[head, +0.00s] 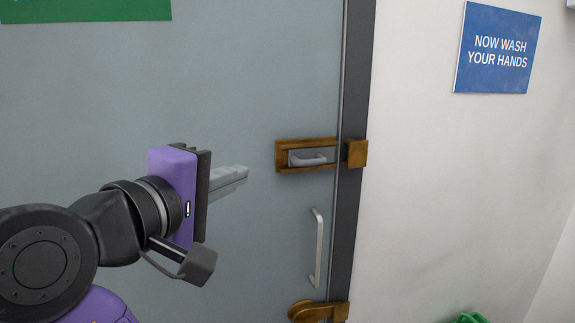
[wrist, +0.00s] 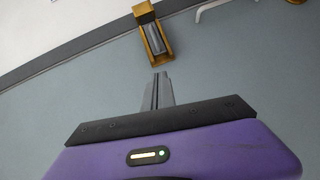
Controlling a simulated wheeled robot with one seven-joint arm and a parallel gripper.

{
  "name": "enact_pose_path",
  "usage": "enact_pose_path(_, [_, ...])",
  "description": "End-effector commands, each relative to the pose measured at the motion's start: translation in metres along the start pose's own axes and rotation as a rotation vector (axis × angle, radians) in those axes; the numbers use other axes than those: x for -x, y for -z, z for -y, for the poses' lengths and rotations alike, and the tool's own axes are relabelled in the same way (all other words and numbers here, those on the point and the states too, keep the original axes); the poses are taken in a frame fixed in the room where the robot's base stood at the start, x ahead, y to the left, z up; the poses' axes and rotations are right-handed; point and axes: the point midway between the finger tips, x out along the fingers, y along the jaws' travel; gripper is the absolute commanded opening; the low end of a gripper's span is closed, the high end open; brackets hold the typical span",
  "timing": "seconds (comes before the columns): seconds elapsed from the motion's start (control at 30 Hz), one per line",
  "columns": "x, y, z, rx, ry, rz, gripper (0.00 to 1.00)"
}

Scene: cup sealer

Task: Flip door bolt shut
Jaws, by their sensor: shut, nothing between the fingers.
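The door bolt (head: 311,157) is a grey slider with a small raised handle, set in a brass-coloured housing on the grey door (head: 230,85). A brass catch block (head: 357,153) sits on the dark door frame beside it. Whether the bolt reaches into the catch is too small to tell. My gripper (head: 244,172) is shut and empty, to the left of the bolt and apart from it. In the wrist view the closed fingers (wrist: 162,76) point toward the bolt (wrist: 155,40), with a gap between them.
A light vertical pull handle (head: 318,247) and a brass fitting (head: 318,311) are on the door below the bolt. The dark frame (head: 347,230) and white wall lie to the right, with a blue sign (head: 497,48). A green object (head: 472,318) shows at the bottom.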

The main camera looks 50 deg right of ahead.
Motion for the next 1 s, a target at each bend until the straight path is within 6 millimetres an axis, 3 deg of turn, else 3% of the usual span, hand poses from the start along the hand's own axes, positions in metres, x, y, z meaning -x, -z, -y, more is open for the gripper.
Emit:
enact_pose_path(0.27, [-0.007, 0.0, -0.001, -0.001, -0.001, 0.0, 0.0])
enact_pose_path(0.8, [-0.103, 0.0, -0.002, 0.0, -0.001, 0.003, 0.0])
enact_pose_path(1.0, [-0.121, -0.02, -0.001, -0.002, -0.001, -0.001, 0.0])
